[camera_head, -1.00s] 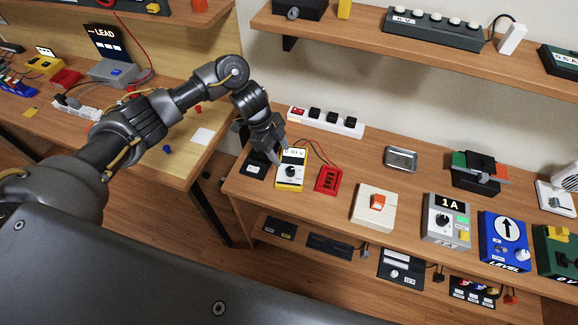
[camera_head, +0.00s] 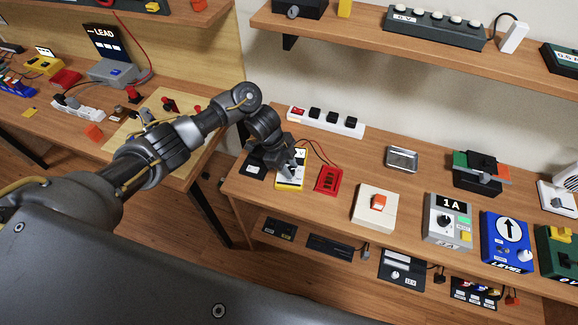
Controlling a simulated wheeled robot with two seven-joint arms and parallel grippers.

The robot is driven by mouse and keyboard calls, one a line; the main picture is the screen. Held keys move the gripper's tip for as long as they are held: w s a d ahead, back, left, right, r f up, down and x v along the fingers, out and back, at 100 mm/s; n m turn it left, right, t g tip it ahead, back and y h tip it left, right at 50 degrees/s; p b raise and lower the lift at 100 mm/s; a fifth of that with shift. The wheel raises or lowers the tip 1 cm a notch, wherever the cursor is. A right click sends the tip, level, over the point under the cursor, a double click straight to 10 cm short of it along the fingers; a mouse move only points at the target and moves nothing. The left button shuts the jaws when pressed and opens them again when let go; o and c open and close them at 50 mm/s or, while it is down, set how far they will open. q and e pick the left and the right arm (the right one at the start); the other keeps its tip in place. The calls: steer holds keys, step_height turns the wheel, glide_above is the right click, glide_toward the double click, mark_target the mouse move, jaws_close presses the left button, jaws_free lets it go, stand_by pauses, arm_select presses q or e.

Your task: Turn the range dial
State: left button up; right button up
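A yellow and white meter (camera_head: 289,185) stands at the left end of the wooden workbench, with red and black leads behind it. Its dial is hidden behind my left gripper (camera_head: 288,169), and only part of its display and its front edge show. My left gripper comes in from the left and is over the meter's face, fingers pointing down at the dial area. I cannot tell whether the fingers are open, shut, or touching the dial. My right gripper is not in view.
A dark box (camera_head: 254,166) lies left of the meter and a red box (camera_head: 328,180) right of it. A white power strip (camera_head: 326,122) is behind. Further right are an orange switch block (camera_head: 374,207), a grey 1A box (camera_head: 447,219) and a blue level box (camera_head: 505,240).

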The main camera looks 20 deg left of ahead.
arm_select(q)
steer(key=c, duration=0.5)
steer(key=shift+r+n+p, duration=0.2)
steer(key=shift+n+p, duration=0.3)
steer(key=shift+p, duration=0.4)
steer(key=shift+c, duration=0.2)
steer(key=n+t+p, duration=0.1)
steer(key=n+p, duration=0.2)
steer(key=p, duration=0.1)
steer(key=n+t+y+p, duration=0.1)
steer(key=n+t+p, duration=0.1)
steer(key=n+p, duration=0.1)
steer(key=shift+s+d+n+p, duration=0.15)
steer(key=shift+n+p, duration=0.25)
steer(key=shift+p, duration=0.35)
steer(key=n+p, duration=0.1)
steer(key=n, duration=0.1)
steer(key=shift+f+n+t+y, duration=0.1)
steer(key=shift+n+t+y, duration=0.2)
steer(key=shift+t, duration=0.1)
steer(key=shift+f+n+t+y, duration=0.1)
steer(key=shift+n+t+y, duration=0.35)
steer(key=shift+n, duration=1.35)
steer(key=shift+y, duration=0.25)
steer(key=o, duration=1)
